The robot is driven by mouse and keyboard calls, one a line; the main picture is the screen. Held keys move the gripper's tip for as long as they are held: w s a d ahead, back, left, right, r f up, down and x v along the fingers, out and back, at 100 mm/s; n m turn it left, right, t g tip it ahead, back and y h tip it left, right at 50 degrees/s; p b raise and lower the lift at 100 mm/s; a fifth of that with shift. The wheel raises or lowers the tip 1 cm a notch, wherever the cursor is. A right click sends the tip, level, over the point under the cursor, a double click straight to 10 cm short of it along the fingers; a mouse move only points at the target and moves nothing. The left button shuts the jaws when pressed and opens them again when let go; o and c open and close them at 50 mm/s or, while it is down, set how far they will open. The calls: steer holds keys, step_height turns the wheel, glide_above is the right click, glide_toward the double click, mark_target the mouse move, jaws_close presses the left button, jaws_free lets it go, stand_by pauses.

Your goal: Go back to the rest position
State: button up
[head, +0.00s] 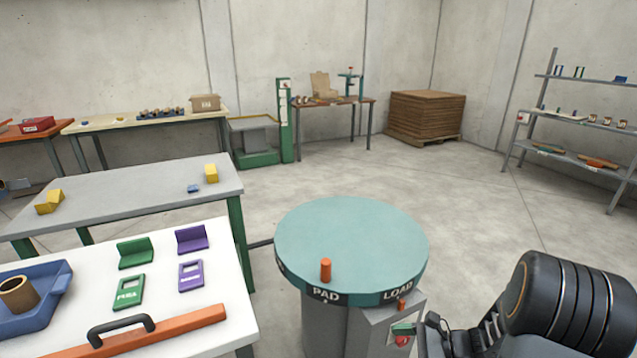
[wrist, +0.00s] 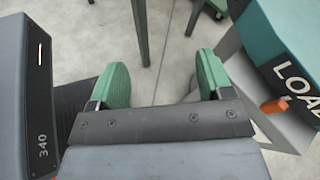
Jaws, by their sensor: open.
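My gripper (wrist: 163,78) is open in the wrist view. Its two green finger pads stand apart, with only floor and a table leg visible between them. In the head view my dark arm fills the lower right corner, and the gripper there is mostly hidden or cut off by the lower edge. The teal round turntable (head: 350,240), marked PAD and LOAD, stands to the left of my arm. It also shows at the right of the wrist view (wrist: 290,45), beside the gripper and apart from it. An orange peg (head: 326,270) stands upright on the turntable near PAD.
A white table (head: 215,325) at lower left holds green and purple brackets, a blue tray (head: 58,296) and an orange bar (head: 170,325). A grey table (head: 130,197) stands behind it. Shelves (head: 580,116) stand at right. The floor (head: 480,205) beyond the turntable is clear.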

steer(key=s+a+r+n+h+p, duration=0.1)
steer(key=r+n+h+p, duration=0.3)
steer(key=r, duration=0.6)
steer(key=s+a+r+n+h+p, duration=0.1)
steer(key=s+r+n+h+p, duration=0.3)
steer(key=r+n+p, duration=0.2)
steer(key=s+a+r+n+h+p, duration=0.1)
steer(key=r+n+h+p, duration=0.4)
steer(key=r, duration=0.9)
steer(key=s+n, duration=0.1)
steer(key=n, duration=0.2)
steer(key=shift+s+r+n, duration=0.2)
steer(key=shift+s+n, duration=0.15)
steer(key=shift+n, duration=0.05)
